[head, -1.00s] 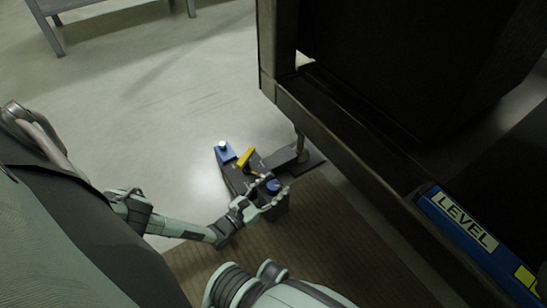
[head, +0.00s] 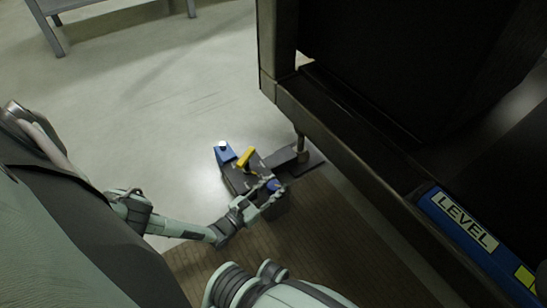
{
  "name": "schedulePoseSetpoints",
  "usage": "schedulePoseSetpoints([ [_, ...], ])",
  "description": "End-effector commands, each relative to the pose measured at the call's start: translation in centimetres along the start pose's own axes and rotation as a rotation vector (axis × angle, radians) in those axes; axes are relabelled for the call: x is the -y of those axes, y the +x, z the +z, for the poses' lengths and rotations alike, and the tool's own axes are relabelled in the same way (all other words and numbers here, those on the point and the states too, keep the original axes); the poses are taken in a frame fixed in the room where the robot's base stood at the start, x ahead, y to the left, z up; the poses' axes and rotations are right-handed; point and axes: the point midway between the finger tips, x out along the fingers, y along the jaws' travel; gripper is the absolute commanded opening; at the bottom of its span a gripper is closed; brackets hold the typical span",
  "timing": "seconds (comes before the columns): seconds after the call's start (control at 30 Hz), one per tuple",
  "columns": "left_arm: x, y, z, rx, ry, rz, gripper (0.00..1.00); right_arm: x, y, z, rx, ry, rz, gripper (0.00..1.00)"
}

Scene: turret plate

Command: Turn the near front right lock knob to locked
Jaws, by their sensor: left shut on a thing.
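A blue knob (head: 274,185) stands on the dark base unit (head: 240,181) that lies on the floor by the foot of the big dark frame. My left gripper (head: 270,189) is shut on this blue knob, with its fingers on either side. The fingers hide part of the knob, and its markings are too small to read. A yellow lever or block (head: 246,158) sits on the same unit just behind. My right gripper is not in view.
A dark frame (head: 345,151) with a blue LEVEL sign (head: 461,222) rises on the right. Open pale floor lies to the left, with a grey bench (head: 55,30) far off.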

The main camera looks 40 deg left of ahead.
Motion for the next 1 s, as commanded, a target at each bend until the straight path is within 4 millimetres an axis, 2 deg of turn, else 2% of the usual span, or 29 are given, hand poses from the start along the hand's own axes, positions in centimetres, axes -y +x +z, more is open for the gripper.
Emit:
schedulePoseSetpoints([
  [0.57, -0.01, -0.08, -0.04, -0.001, 0.001, 0.000, 0.07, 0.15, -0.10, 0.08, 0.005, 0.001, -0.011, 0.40],
  [0.6, -0.01, -0.08, -0.04, -0.001, 0.001, 0.000, 0.39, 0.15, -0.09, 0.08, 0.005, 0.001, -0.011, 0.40],
  [0.7, -0.01, -0.07, -0.04, -0.001, 0.001, 0.000, 0.52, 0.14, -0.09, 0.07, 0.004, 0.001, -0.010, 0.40],
  [0.77, -0.01, -0.06, -0.03, -0.001, 0.001, 0.000, 0.58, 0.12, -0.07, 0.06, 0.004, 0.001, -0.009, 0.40],
  [1.0, -0.01, -0.04, -0.01, 0.000, 0.000, 0.000, 0.58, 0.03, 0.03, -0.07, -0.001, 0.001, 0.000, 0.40],
])
